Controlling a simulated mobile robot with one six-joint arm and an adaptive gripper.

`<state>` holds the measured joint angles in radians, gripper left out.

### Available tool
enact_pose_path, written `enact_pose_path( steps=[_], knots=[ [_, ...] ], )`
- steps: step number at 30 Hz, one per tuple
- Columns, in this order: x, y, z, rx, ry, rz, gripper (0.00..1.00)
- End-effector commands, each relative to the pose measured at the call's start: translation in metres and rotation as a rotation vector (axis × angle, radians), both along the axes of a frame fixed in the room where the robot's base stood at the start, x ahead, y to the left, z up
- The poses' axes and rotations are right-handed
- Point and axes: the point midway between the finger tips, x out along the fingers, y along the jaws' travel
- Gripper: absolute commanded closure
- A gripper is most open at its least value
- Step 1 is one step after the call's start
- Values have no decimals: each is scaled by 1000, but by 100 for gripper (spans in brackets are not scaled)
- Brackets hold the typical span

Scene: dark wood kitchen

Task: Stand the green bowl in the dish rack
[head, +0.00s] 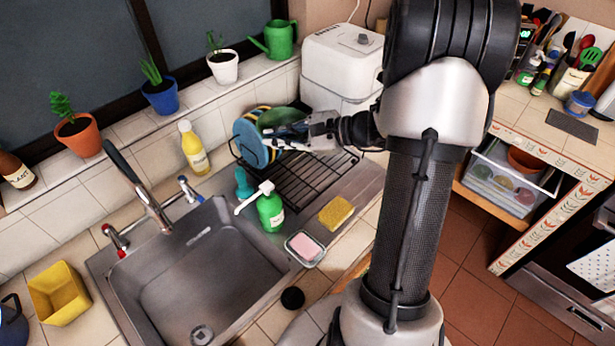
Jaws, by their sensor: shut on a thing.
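The green bowl (283,115) is at the back of the dish rack, next to a blue plate (249,141) that stands on edge. The bowl is partly hidden by my gripper, and I cannot tell how it rests against the rack wires. My gripper (284,134) is shut on the green bowl, reaching in from the right. The black wire dish rack (318,181) sits on the drainboard right of the sink. Its front part is empty.
A white appliance (340,68) stands close behind my gripper. The sink (200,270) is empty.

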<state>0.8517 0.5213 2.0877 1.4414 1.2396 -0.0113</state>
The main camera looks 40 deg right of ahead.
Motion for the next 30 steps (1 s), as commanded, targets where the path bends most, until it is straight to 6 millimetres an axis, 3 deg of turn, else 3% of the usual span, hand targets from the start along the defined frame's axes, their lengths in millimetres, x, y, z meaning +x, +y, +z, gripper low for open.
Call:
enact_pose_path(
  steps=[1,3,7,21,30],
  knots=[
    [-3,-17,3,-5,-2,-31,100],
    [-7,-30,8,-4,1,-56,100],
    [-10,-39,0,0,7,-74,100],
    [-10,-38,-121,2,8,-73,100],
    [-10,-38,-148,-1,5,-73,100]
  ],
)
